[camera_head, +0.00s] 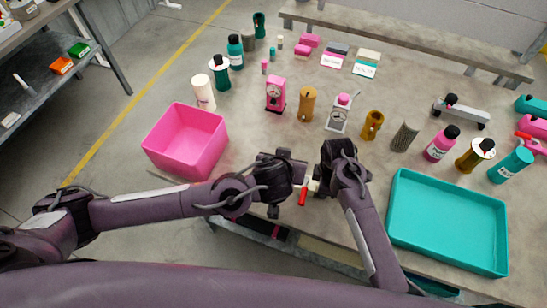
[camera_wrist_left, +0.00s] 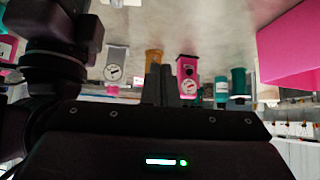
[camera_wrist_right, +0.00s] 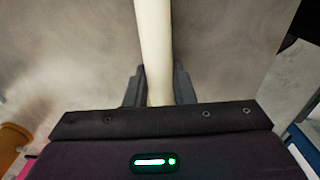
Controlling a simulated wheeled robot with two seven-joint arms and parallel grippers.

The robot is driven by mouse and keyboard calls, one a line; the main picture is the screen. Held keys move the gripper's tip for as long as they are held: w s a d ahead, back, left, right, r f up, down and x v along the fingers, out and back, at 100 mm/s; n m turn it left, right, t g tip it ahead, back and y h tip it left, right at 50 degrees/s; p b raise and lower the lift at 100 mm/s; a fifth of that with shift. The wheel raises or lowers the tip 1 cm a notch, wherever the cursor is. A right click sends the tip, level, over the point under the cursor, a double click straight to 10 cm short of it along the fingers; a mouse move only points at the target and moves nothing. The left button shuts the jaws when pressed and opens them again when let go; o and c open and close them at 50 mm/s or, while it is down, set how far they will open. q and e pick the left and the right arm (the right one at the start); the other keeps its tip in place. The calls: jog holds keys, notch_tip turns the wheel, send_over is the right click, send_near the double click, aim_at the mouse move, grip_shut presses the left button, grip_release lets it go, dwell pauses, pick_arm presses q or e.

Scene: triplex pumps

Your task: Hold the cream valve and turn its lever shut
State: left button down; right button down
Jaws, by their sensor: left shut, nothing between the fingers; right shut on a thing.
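The cream valve (camera_head: 313,186) is small in the head view, between my two grippers near the table's front edge. Its red lever (camera_head: 302,197) hangs below my left gripper. My right gripper (camera_head: 321,182) is shut on the valve; in the right wrist view a long cream body (camera_wrist_right: 154,45) runs between its fingers. My left gripper (camera_head: 300,179) is shut and empty, close beside the lever. I cannot tell whether it touches the lever. In the left wrist view the shut fingers (camera_wrist_left: 160,82) show, but neither valve nor lever can be made out.
A pink bin (camera_head: 185,143) stands to the left and a teal tray (camera_head: 398,225) to the right. Bottles, a pink dial device (camera_head: 275,94) and an ochre canister (camera_head: 307,103) stand behind the grippers. Bare table lies between them and the grippers.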

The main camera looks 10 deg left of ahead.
jog(key=shift+s, duration=0.1)
pick_arm(q)
jog(key=a+n+g, duration=0.1)
jog(key=n+g, duration=0.1)
jog(key=n, duration=0.7)
jog(key=a+n+g+h, duration=0.1)
jog(key=n+g, duration=0.1)
jog(key=n, duration=0.7)
jog(key=a+r+n+g+h, duration=0.1)
jog(key=n+g, duration=0.1)
jog(key=n, duration=0.7)
jog(key=shift+s, duration=0.2)
jog(key=shift+f, duration=0.1)
pick_arm(e)
jog(key=c, duration=1.1)
grip_release()
jog(key=shift+c, duration=0.2)
